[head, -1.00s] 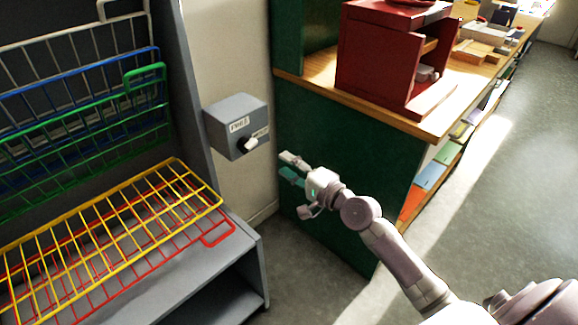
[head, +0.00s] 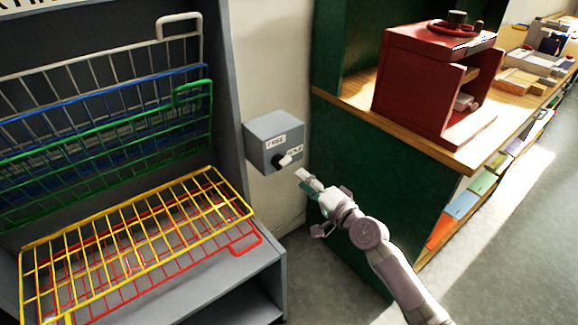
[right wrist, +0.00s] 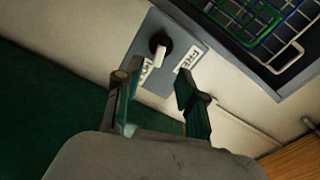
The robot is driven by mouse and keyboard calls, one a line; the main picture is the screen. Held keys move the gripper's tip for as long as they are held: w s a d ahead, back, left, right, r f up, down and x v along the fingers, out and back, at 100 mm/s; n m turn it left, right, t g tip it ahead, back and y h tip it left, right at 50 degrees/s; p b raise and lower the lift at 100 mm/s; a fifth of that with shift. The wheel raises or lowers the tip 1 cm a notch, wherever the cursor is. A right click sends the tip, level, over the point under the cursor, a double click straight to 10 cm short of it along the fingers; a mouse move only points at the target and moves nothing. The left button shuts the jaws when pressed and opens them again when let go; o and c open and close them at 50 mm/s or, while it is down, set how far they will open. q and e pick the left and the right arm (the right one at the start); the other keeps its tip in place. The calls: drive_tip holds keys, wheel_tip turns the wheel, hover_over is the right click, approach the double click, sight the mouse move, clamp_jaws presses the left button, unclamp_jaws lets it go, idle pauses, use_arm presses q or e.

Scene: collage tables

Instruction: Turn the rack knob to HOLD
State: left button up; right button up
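The grey box (head: 273,139) on the pale wall carries a knob with a black base and a white lever (head: 286,160). It bears a FREE label (head: 277,142) and a HOLD label (head: 295,150); the lever lies close beside HOLD. In the right wrist view the white lever (right wrist: 153,66) partly overlaps the HOLD label, while the FREE label (right wrist: 188,59) is clear of it. My right gripper (head: 306,180) is just right of and below the knob, apart from it. Its green fingers (right wrist: 157,75) are spread with nothing between them, facing the lever. My left gripper is out of view.
A grey rack on the left holds wire shelves: white (head: 100,65), blue (head: 120,88), green (head: 110,140), yellow (head: 150,222) and red (head: 247,244). A green cabinet (head: 350,170) with a wooden top stands close right of the box, carrying a red press-like frame (head: 405,75).

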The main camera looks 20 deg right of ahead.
sight(285, 165)
drive_tip(key=x, duration=0.7)
drive_tip(key=shift+w+a, duration=0.1)
drive_tip(key=shift+w, duration=0.05)
clamp_jaws()
